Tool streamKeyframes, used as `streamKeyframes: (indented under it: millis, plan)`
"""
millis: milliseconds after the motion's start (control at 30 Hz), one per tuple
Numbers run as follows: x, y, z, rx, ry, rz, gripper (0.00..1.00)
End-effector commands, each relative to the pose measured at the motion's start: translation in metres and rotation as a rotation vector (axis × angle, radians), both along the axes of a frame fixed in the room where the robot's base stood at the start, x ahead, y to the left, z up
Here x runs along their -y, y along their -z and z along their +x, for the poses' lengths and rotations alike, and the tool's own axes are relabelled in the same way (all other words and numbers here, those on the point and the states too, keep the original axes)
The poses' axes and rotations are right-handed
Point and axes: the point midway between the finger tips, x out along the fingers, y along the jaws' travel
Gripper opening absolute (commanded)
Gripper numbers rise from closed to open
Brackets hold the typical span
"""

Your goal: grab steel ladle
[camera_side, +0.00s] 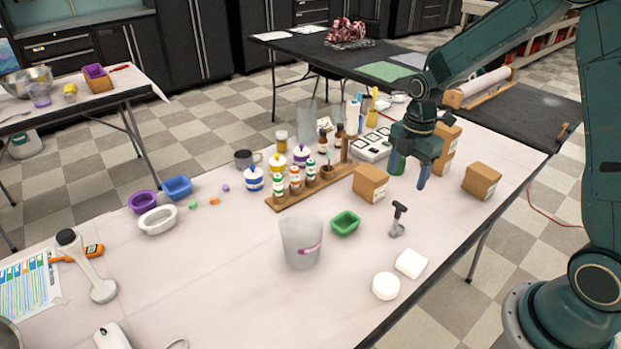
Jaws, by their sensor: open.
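My gripper (410,170) hangs over the far right part of the white table (200,295), with its two blue fingers apart and pointing down. Nothing is seen between them. No thing shows clearly as a steel ladle. A small tool with a dark handle (398,219) stands on the table below and left of my gripper, apart from it; I cannot tell what it is. A thin metal curve (178,344) is cut off by the bottom edge, and I cannot tell what it belongs to.
Brown boxes (370,183) stand close to my gripper, with another brown box (481,180) to its right. A bottle rack (312,186), a clear pitcher (301,242), a green dish (344,223) and white pucks (386,286) lie further left and nearer. The front-left table middle is clear.

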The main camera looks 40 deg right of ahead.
Motion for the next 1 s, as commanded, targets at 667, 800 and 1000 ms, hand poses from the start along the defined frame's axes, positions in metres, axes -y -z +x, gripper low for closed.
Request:
streamKeyframes:
  millis: [667,800,1000]
  plan:
    - [0.004,0.039,0.002,-0.017,-0.046,0.004,0.64]
    - [0.003,0.059,0.002,-0.017,-0.045,0.004,0.64]
    - [0.004,0.084,0.002,-0.015,-0.045,0.003,0.64]
